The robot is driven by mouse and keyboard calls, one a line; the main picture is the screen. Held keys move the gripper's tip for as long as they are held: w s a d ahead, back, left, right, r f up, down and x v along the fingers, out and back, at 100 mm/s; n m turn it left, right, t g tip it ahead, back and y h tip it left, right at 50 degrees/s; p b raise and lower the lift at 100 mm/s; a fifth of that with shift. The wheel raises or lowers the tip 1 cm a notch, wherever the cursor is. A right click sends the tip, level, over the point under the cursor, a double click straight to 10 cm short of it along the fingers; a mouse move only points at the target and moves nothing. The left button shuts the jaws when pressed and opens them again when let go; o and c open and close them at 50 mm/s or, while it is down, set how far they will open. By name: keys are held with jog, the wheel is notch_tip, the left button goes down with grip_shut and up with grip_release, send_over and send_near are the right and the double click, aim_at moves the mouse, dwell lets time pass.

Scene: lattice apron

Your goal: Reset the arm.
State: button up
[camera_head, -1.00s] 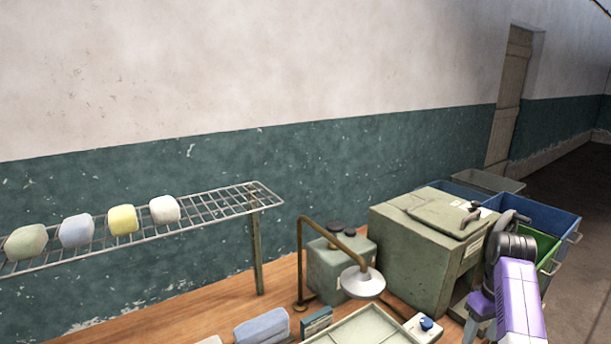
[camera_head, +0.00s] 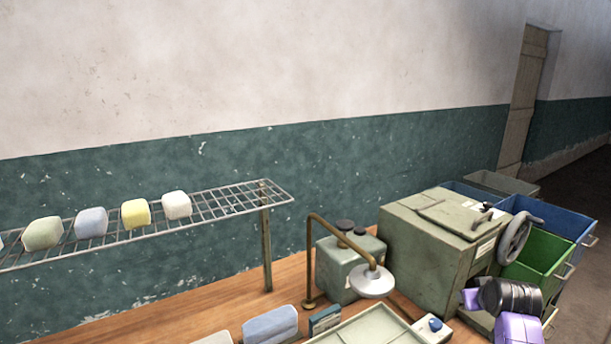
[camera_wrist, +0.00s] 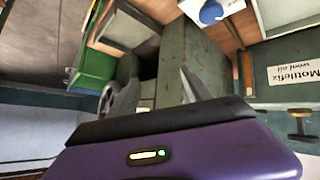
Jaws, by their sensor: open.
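My arm (camera_head: 520,326), purple with a dark joint, shows at the lower right of the head view, lower than the olive-green box machine (camera_head: 437,250) and in front of the green bin. My gripper (camera_wrist: 162,92) shows in the wrist view beyond the purple wrist housing. It is open, with nothing seen between its fingers. The fingers are only partly visible, and the head view does not show them clearly. The wrist view faces the machine's side, its handwheel and a blue knob, all tilted.
A wire rack (camera_head: 235,203) carries several pastel blocks at the left. A bent brass pipe lamp (camera_head: 312,262), a green canister (camera_head: 338,268) and a tray (camera_head: 365,332) stand on the wooden bench. Blue (camera_head: 560,221) and green bins (camera_head: 537,258) stand right of the machine.

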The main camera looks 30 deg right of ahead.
jog(key=s+a+f+n+t+b, duration=0.1)
jog(key=s+a+t, duration=0.2)
jog(key=a, duration=0.7)
jog(key=s+a+t+b, duration=0.1)
jog(key=s+a+t, duration=0.2)
jog(key=a, duration=0.7)
jog(key=s+a+f+n+t, duration=0.1)
jog(key=s+a+t, duration=0.25)
jog(key=a, duration=0.65)
jog(key=s+a+n+y+b, duration=0.1)
jog(key=s+a+y, duration=0.2)
jog(key=s+a, duration=0.6)
jog(key=s+a+n+g+y+b, duration=0.1)
jog(key=s+a+y, duration=0.3)
jog(key=s+a, duration=0.5)
jog(key=s+n+b, duration=0.1)
jog(key=s, duration=0.4)
jog(key=shift+n, duration=0.3)
jog(key=shift+g, duration=0.25)
